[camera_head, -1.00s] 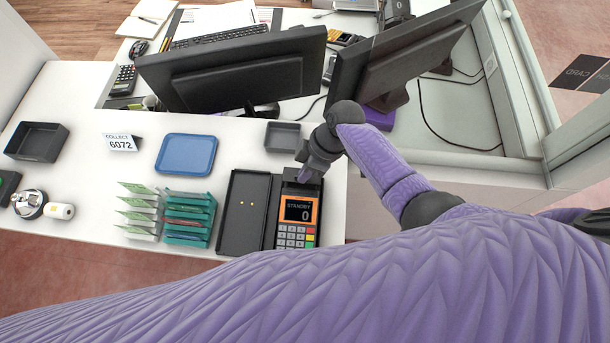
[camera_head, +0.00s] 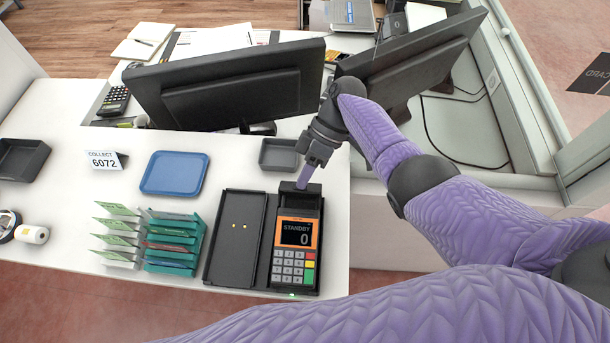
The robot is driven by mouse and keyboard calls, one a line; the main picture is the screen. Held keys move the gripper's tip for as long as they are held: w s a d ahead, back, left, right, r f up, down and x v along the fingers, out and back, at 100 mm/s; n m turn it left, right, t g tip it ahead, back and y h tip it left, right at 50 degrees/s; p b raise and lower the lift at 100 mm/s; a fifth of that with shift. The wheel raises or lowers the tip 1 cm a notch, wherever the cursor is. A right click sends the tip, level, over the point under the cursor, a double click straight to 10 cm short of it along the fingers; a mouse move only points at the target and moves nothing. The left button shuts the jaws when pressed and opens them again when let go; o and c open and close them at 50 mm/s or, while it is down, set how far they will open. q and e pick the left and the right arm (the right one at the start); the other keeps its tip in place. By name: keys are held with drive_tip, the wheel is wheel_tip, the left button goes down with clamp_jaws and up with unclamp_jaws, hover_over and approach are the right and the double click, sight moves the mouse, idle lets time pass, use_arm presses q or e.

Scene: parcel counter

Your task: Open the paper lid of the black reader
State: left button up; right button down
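The black reader (camera_head: 297,246) lies on the white counter, with an orange-framed screen reading "STANDBY 0" and a keypad below it. Its black paper lid (camera_head: 290,188) is at the far end, above the screen. I cannot tell whether the lid is raised. My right gripper (camera_head: 304,181) points down at the lid's far edge, with its purple fingertips at or very close to it. The fingers overlap in this view, so their gap and any contact are hidden. My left gripper is not in view.
A black open case (camera_head: 236,238) lies left of the reader. A teal rack (camera_head: 172,243), a blue tray (camera_head: 174,173) and a small grey tray (camera_head: 279,155) stand nearby. Two monitors (camera_head: 225,86) (camera_head: 415,55) stand behind. Bare counter lies around the blue tray.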

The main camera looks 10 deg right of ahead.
drive_tip(key=c, duration=0.8)
unclamp_jaws()
drive_tip(key=shift+r, duration=0.1)
wheel_tip(320, 180, up, 10)
drive_tip(key=p, duration=0.3)
drive_tip(key=shift+p, duration=0.3)
